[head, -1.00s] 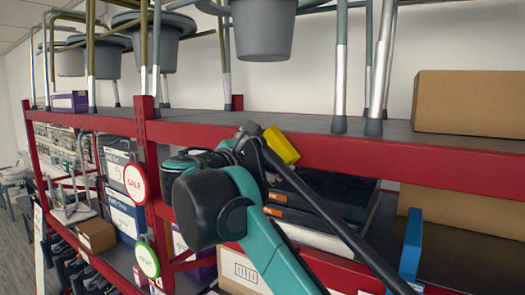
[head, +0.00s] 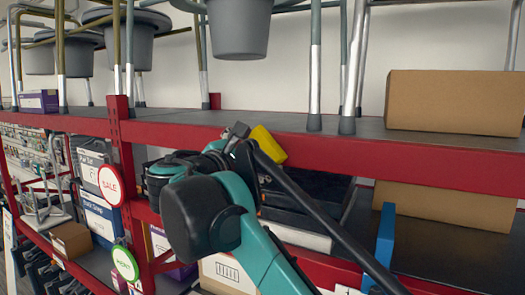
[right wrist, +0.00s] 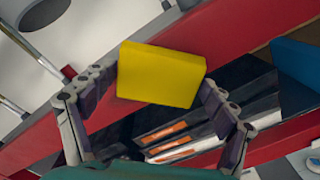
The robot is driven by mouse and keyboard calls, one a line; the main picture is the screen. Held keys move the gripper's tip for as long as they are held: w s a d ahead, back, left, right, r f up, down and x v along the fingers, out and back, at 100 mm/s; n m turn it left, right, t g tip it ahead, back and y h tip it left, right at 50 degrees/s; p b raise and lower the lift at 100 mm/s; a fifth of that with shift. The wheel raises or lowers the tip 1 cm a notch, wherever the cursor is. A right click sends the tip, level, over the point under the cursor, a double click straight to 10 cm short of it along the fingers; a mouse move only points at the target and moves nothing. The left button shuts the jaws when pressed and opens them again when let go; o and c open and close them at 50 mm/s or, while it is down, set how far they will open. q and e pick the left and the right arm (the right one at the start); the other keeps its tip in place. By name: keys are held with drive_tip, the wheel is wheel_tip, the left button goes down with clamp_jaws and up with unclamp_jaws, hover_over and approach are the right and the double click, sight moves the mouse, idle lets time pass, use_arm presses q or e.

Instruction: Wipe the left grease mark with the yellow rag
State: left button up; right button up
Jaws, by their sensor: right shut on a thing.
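The yellow rag (head: 267,145) shows as a small block-like piece at the red front edge of the upper shelf in the head view. My right gripper (head: 258,140) is shut on it, partly hidden behind my own arm. In the right wrist view the rag (right wrist: 160,75) sits between the two fingers of the gripper (right wrist: 158,88), in front of the red beam. I cannot tell whether the rag touches the beam. I can make out no grease mark in either view. My left gripper is not in view.
The red-edged upper shelf (head: 345,153) holds a cardboard box (head: 455,102) at the right and several chair legs with grey pots. A blue upright piece (head: 385,235) stands right of my arm. Signs (head: 110,185) hang on the left post. Boxes fill the lower shelf.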

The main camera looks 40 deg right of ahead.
sight(245, 148)
drive_tip(key=shift+w+a, duration=0.25)
drive_tip(key=shift+w, duration=0.35)
drive_tip(key=shift+w+a, duration=0.2)
drive_tip(key=shift+w, duration=0.35)
drive_tip(key=shift+w+a+r+p, duration=0.1)
drive_tip(key=shift+w+a+p, duration=0.2)
drive_tip(key=shift+w+p, duration=0.3)
drive_tip(key=w, duration=0.1)
drive_tip(key=w+a+p, duration=0.1)
drive_tip(key=w, duration=0.1)
drive_tip(key=w+a, duration=0.1)
drive_tip(key=w, duration=0.1)
drive_tip(key=shift+w+a, duration=0.1)
drive_tip(key=shift+w, duration=0.15)
drive_tip(key=shift+s, duration=0.1)
drive_tip(key=shift+v, duration=3)
